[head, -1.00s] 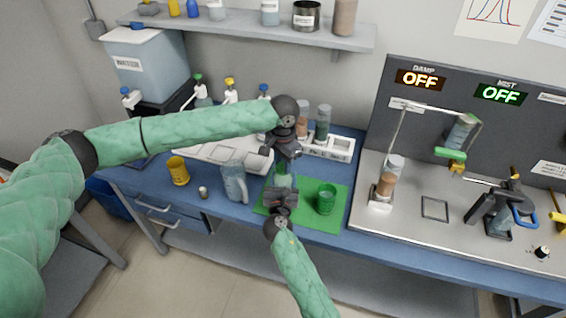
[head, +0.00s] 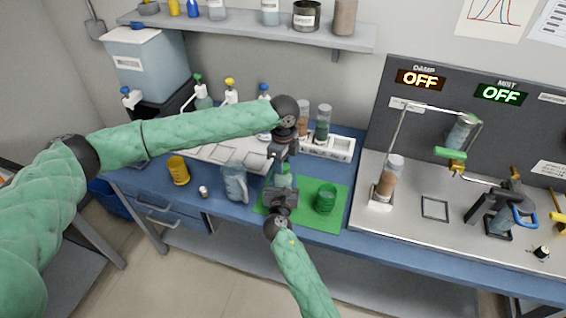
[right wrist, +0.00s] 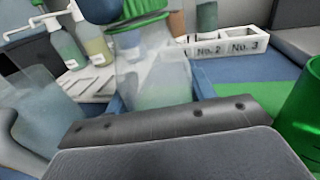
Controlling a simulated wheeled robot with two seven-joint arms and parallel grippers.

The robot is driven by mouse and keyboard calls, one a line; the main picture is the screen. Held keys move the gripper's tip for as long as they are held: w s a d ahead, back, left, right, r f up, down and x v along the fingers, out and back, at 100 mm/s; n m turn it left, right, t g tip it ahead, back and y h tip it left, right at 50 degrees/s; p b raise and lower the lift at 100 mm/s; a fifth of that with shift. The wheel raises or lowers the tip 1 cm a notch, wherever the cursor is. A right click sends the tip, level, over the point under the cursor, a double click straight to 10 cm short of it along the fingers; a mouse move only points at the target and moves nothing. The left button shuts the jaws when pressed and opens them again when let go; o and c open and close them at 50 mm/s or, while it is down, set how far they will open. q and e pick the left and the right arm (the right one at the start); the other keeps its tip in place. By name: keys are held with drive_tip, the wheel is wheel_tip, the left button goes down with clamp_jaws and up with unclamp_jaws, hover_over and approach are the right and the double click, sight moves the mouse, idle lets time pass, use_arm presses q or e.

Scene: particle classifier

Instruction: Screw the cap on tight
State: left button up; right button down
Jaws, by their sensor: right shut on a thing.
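A clear jar (right wrist: 160,82) with pale green contents stands upright on the green mat (head: 334,219). It also shows between my two grippers in the head view (head: 283,182). A green ribbed cap (right wrist: 143,10) sits at the jar's top; how tightly it is seated cannot be told. My right gripper (head: 282,197) comes from the front and is shut on the jar low down. My left gripper (head: 280,160) points down above the jar at cap height. Its fingertips are hidden, so its grip on the cap cannot be told.
A green cup (head: 325,199) stands right of the jar, and a clear pitcher (head: 235,183) stands left. A yellow cup (head: 178,170) is farther left. Behind are a white rack (head: 335,150) with tubes and several pump bottles. The steel bench (head: 415,240) lies right.

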use_arm(q)
drive_tip(key=o, duration=0.5)
wheel_tip(320, 180, up, 12)
idle(0.5)
drive_tip(key=shift+w, duration=0.1)
use_arm(e)
drive_tip(key=shift+c, duration=2.2)
unclamp_jaws()
drive_tip(key=s, duration=0.2)
drive_tip(key=s+b, duration=0.1)
drive_tip(key=s, duration=0.1)
drive_tip(key=s+b, duration=0.1)
drive_tip(key=s, duration=0.1)
drive_tip(key=shift+s+a+f, duration=0.15)
drive_tip(key=shift+s+a, duration=0.1)
drive_tip(key=shift+a, duration=0.05)
use_arm(q)
drive_tip(key=shift+f+b, duration=0.3)
drive_tip(key=shift+f, duration=1.05)
use_arm(e)
drive_tip(key=shift+s, duration=0.6)
